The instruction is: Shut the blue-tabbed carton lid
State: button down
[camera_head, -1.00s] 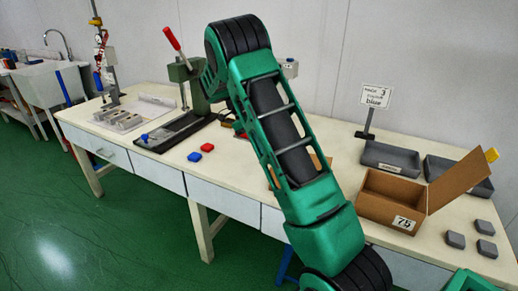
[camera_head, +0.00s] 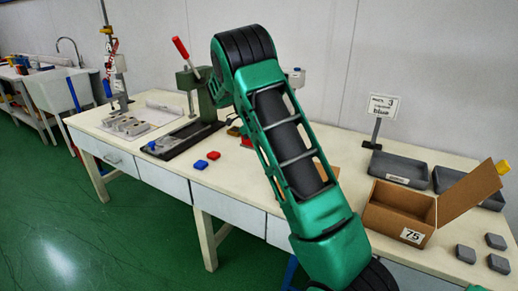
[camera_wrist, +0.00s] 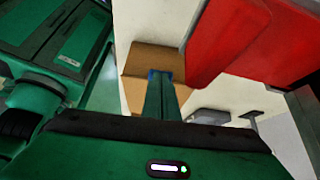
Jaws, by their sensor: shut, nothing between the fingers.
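My gripper (camera_wrist: 166,98) shows in the wrist view with its dark green fingers together and empty. Their tips are at a small blue tab (camera_wrist: 152,73) on a brown carton (camera_wrist: 150,57); whether they touch it I cannot tell. In the head view a brown carton (camera_head: 327,173) is mostly hidden behind my green arm, and its lid state cannot be made out. My gripper is out of the head view. Another carton (camera_head: 385,220), marked 75, stands open at the right with its lid (camera_head: 467,193) raised and a yellow tab (camera_head: 502,167).
Several grey blocks (camera_head: 465,253) lie at the right. A red-handled press (camera_head: 190,75) and red and blue blocks (camera_head: 214,155) are left. Large red surfaces (camera_wrist: 218,45) fill the wrist view's upper right.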

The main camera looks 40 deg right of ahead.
jog(key=w+a+r, duration=0.5)
jog(key=w, duration=0.3)
jog(key=shift+w+a+r, duration=0.15)
jog(key=shift+w+r, duration=0.05)
jog(key=shift+w, duration=0.15)
jog(key=shift+s, duration=0.15)
